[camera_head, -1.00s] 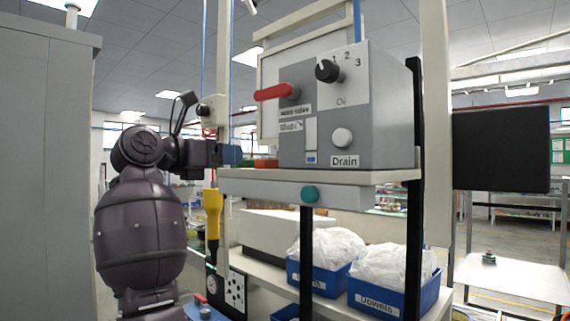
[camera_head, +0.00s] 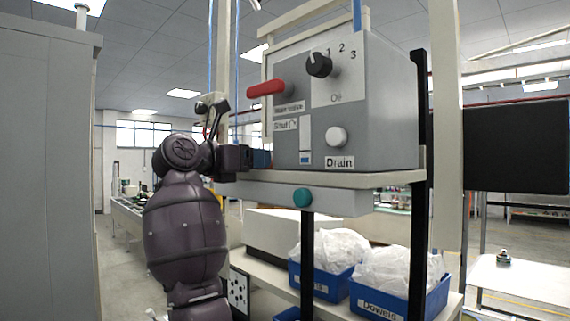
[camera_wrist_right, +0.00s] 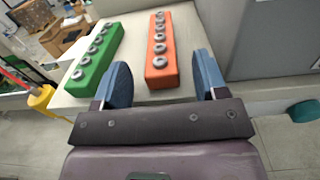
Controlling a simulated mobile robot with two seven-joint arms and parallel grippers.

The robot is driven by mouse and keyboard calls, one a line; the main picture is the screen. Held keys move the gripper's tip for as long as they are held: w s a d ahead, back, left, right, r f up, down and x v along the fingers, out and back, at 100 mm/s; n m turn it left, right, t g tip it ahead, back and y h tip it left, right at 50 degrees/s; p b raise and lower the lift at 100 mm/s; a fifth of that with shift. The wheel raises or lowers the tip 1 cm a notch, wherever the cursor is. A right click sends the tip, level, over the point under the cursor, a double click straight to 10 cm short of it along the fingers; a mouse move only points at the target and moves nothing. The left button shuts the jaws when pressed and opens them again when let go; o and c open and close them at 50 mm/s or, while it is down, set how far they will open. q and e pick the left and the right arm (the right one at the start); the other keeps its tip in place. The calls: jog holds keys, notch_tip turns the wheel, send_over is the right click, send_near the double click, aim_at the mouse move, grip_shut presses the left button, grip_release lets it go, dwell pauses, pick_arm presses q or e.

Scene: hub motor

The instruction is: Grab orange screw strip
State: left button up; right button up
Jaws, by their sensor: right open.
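The orange screw strip (camera_wrist_right: 160,52) is a long orange block with a row of round metal screws. It lies on a light shelf (camera_wrist_right: 133,95) in the right wrist view. My right gripper (camera_wrist_right: 161,72) is open, with its two blue fingers on either side of the strip's near end; I cannot tell whether they touch it. In the head view my right gripper (camera_head: 258,158) is at the left edge of the shelf beside the grey control box, and the strip is hidden there. My left gripper is not in view.
A green screw strip (camera_wrist_right: 96,60) lies left of the orange one. The grey control box (camera_head: 375,120) with a red handle (camera_head: 266,88) stands close on the right. Blue bins (camera_head: 330,279) with white bags sit on the lower shelf.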

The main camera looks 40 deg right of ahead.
jog(key=shift+a, duration=0.2)
jog(key=shift+r, duration=0.1)
jog(key=shift+c, duration=1)
jog(key=c, duration=0.9)
jog(key=shift+o, duration=0.2)
jog(key=shift+r, duration=0.1)
